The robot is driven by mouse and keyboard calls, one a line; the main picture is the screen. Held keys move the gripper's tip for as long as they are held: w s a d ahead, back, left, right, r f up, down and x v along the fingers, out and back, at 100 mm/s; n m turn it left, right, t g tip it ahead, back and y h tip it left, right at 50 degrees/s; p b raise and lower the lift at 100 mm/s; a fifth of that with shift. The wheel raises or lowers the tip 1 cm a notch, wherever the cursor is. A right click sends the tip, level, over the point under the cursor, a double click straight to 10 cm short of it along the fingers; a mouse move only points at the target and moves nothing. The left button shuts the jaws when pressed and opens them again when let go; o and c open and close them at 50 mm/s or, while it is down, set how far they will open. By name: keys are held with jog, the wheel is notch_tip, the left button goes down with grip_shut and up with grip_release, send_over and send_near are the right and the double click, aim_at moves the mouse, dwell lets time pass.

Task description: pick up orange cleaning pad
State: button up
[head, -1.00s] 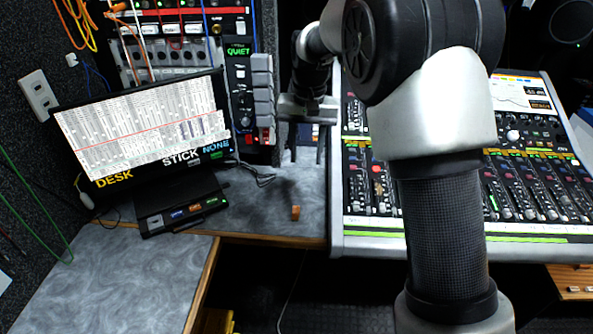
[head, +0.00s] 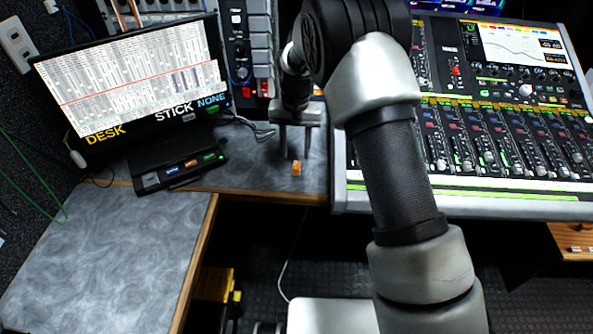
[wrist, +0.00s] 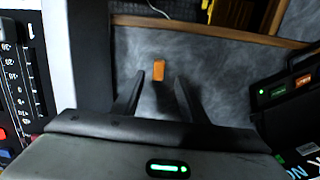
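The orange cleaning pad (head: 297,168) is a small block on the grey desk (head: 262,179), near its front edge and left of the mixing console. It also shows in the wrist view (wrist: 158,70), ahead of the fingertips and roughly centred between them. My gripper (head: 295,154) points down over the desk, just behind the pad in the head view. In the wrist view my gripper (wrist: 157,78) has its two fingers spread apart with nothing between them. The fingers are not touching the pad.
The mixing console (head: 440,205) stands close on the right. A monitor (head: 135,85) and a small black box with coloured buttons (head: 178,172) stand on the left. A rack (head: 245,60) and a cable are behind. Open desk surface (head: 100,250) lies front left.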

aim_at(296, 165)
notch_tip(296, 165, down, 5)
jog(key=shift+w+d+f+b, duration=0.1)
jog(key=shift+w+f+b, duration=0.05)
jog(key=shift+b, duration=0.5)
grip_shut()
